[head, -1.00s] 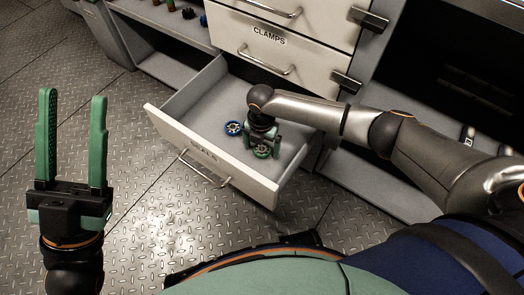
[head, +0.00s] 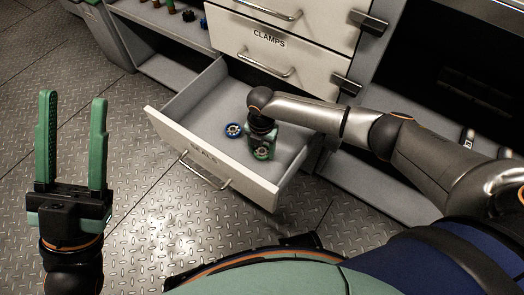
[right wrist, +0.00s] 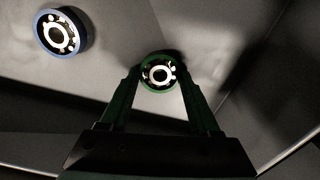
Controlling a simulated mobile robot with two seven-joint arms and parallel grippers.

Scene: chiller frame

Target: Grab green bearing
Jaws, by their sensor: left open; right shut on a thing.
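The green bearing (head: 262,153) is in the open drawer labelled SEALS (head: 216,168), partly covered by my right gripper in the head view. In the right wrist view the green bearing (right wrist: 158,73) sits between the fingertips. My right gripper (head: 262,147) reaches down into the drawer and is shut on the green bearing; its fingers also show in the right wrist view (right wrist: 158,84). I cannot tell whether the bearing still touches the drawer floor. My left gripper (head: 72,105) is open, empty and pointing up at the far left, away from the drawer.
A blue bearing (head: 233,130) lies in the drawer just left of my right gripper; the right wrist view shows it at the upper left (right wrist: 60,32). The closed CLAMPS drawer (head: 262,45) is above. Small parts stand on a shelf (head: 150,22). The patterned metal floor is clear.

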